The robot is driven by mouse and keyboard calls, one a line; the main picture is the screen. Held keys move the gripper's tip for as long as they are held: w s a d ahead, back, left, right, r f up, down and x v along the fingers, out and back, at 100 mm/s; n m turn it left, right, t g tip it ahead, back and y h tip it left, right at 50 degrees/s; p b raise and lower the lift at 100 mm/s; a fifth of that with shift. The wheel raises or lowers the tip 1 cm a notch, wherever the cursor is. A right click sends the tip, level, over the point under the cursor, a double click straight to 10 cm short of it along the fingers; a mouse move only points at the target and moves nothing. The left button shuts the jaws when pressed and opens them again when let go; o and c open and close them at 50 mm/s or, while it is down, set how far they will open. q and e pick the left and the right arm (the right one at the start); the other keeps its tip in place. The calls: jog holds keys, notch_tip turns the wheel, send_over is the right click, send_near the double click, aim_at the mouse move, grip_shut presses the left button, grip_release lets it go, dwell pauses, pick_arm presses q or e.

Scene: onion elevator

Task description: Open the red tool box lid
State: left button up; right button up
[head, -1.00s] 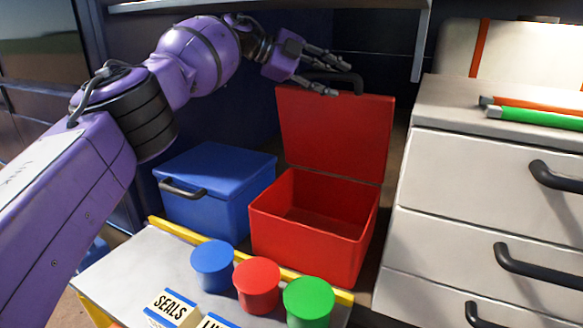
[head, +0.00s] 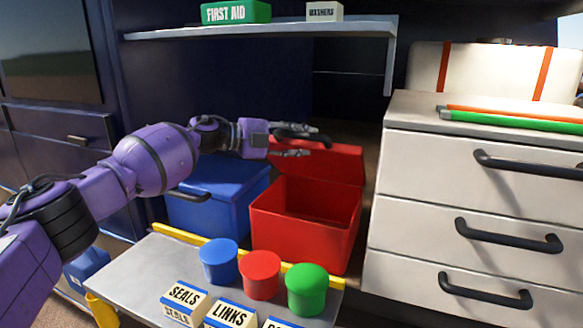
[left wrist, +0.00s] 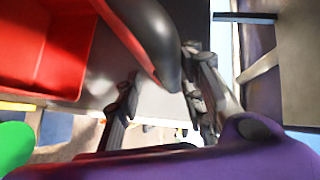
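The red tool box (head: 300,238) stands behind the small grey bench, and its empty inside shows. Its red lid (head: 338,165) is swung open, up and back from the rear edge. The lid's black handle (head: 318,139) is at the lid's far edge. My left gripper (head: 296,141) is at this handle, one finger above and one below it, spread apart. The left wrist view shows the dark handle (left wrist: 150,35) close between the spread fingers; I cannot tell whether they touch it. The red box (left wrist: 40,45) is at that view's upper left. My right gripper is out of view.
A blue tool box (head: 215,205) stands left of the red one. A white drawer cabinet (head: 425,185) is close on the right. A shelf (head: 270,31) hangs above. Blue, red and green lidded pots (head: 260,272) stand on the bench (head: 135,275) in front.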

pick_arm(q)
jog(key=shift+m+t+h, duration=0.4)
jog(key=shift+m+h, duration=0.2)
jog(key=shift+m, duration=0.1)
jog(key=s+f, duration=0.1)
jog(key=f, duration=0.2)
jog(key=s+a+f, duration=0.1)
jog(key=shift+s+f, duration=0.3)
jog(key=shift+f, duration=0.1)
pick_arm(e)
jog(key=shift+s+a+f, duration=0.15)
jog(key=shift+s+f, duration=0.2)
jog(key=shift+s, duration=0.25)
pick_arm(q)
jog(key=shift+s, duration=0.1)
jog(key=r+p+v, duration=0.1)
jog(key=p+v, duration=0.1)
jog(key=v, duration=0.6)
jog(key=shift+a+r, duration=0.35)
jog(key=shift+r, duration=0.05)
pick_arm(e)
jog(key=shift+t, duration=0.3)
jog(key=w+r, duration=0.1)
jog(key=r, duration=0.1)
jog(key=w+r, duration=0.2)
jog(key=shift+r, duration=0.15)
